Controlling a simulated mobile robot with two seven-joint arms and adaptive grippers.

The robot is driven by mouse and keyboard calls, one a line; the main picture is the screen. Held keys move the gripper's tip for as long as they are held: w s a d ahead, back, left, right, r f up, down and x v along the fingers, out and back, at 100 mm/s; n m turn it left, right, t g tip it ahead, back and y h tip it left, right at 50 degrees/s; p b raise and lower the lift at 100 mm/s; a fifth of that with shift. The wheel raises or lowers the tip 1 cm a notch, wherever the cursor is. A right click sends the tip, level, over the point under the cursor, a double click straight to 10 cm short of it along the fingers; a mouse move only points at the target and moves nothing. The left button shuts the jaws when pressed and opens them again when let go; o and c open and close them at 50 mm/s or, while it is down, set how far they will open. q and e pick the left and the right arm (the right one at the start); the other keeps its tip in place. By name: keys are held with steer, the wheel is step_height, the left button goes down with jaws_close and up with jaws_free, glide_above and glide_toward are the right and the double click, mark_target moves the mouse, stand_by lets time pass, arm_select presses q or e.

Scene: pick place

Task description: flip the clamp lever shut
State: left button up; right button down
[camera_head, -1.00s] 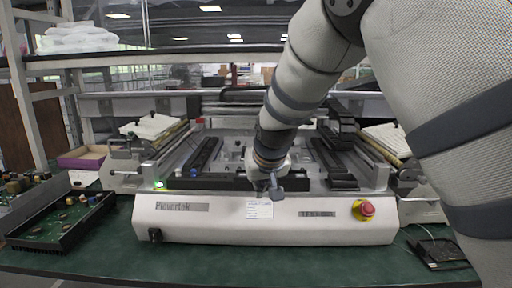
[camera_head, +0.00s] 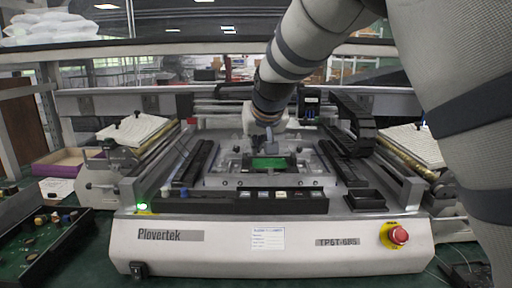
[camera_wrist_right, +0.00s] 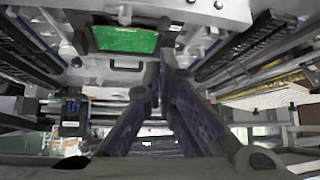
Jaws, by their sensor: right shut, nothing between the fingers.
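My right gripper (camera_head: 269,146) reaches into the middle of the machine. It is shut and empty, just behind and above a green board (camera_head: 270,163) in its fixture. In the right wrist view, the gripper's fingers (camera_wrist_right: 160,62) come together at the tips, apart from the green board (camera_wrist_right: 125,40), which lies beyond them to the upper left. A dark curved handle-like part (camera_wrist_right: 126,66) shows on the pale plate near the tips. I cannot tell whether it is the clamp lever, and no lever stands out clearly. My left gripper is not in view.
The white machine front (camera_head: 200,251) has a red stop button (camera_head: 398,235) at right. A black bar with buttons (camera_head: 240,201) runs along its near edge. Dark rails flank the fixture. A black tray with parts (camera_head: 45,243) sits at left.

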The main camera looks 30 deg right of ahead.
steer(key=x, duration=0.7)
steer(key=shift+f, duration=0.1)
steer(key=shift+w+f, duration=0.25)
steer(key=shift+w, duration=0.05)
